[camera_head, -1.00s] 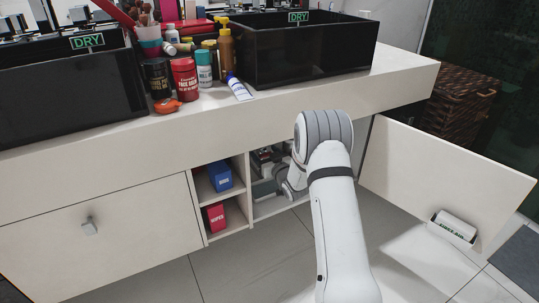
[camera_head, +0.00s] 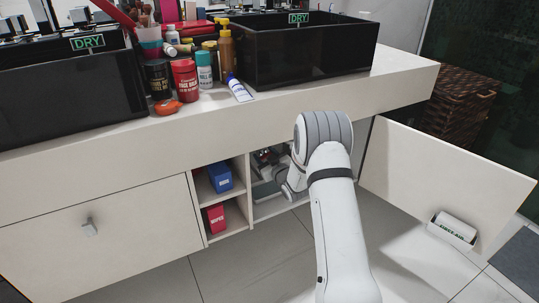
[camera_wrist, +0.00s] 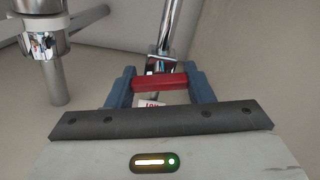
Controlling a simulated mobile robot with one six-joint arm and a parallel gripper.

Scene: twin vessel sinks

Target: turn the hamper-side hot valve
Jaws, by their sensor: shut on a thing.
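In the wrist view a red valve lever (camera_wrist: 160,82) lies crosswise between the two blue fingers of my gripper (camera_wrist: 160,74). The gripper is shut on this lever. A chrome pipe and valve body (camera_wrist: 167,45) rise just behind it. A small white tag with red lettering (camera_wrist: 152,104) shows below the lever, partly hidden. In the head view my arm reaches into the open cabinet under the counter, and my gripper is hidden there. The wicker hamper (camera_head: 458,104) stands to the right of the counter.
A second chrome fitting (camera_wrist: 45,42) stands left in the wrist view. Shelves with a blue box (camera_head: 220,177) and a red box (camera_head: 216,218) lie left.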

